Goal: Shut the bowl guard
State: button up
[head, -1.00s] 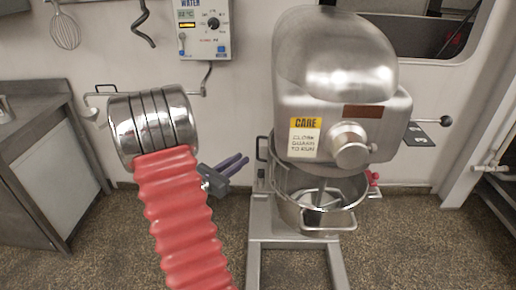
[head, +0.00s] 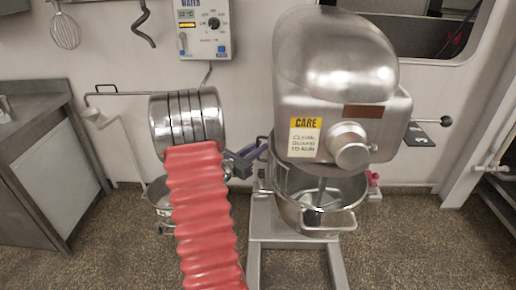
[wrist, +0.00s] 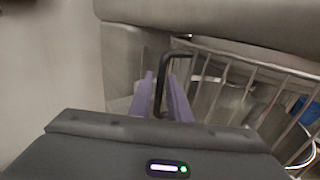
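The bowl guard (wrist: 236,76) is a cage of thin metal bars, seen at the right of the wrist view beneath the mixer head. Its black bent handle (wrist: 159,82) stands between the two purple fingers of my gripper (wrist: 161,90), with a small gap visible beside it. My gripper is open around the handle and does not appear clamped on it. In the head view my gripper (head: 259,153) is at the left side of the mixer, its fingertips by the handle. The steel bowl (head: 320,212) sits under the mixer head (head: 340,95); its front is uncovered by bars.
A yellow-and-white caution label (head: 304,137) is on the mixer head. A water control box (head: 204,30) and a wall pipe (head: 125,94) are behind my arm. Another metal bowl (head: 158,192) is partly hidden behind my arm. A steel counter (head: 45,150) stands at left.

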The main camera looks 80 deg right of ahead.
jog(key=shift+c, duration=0.3)
grip_shut()
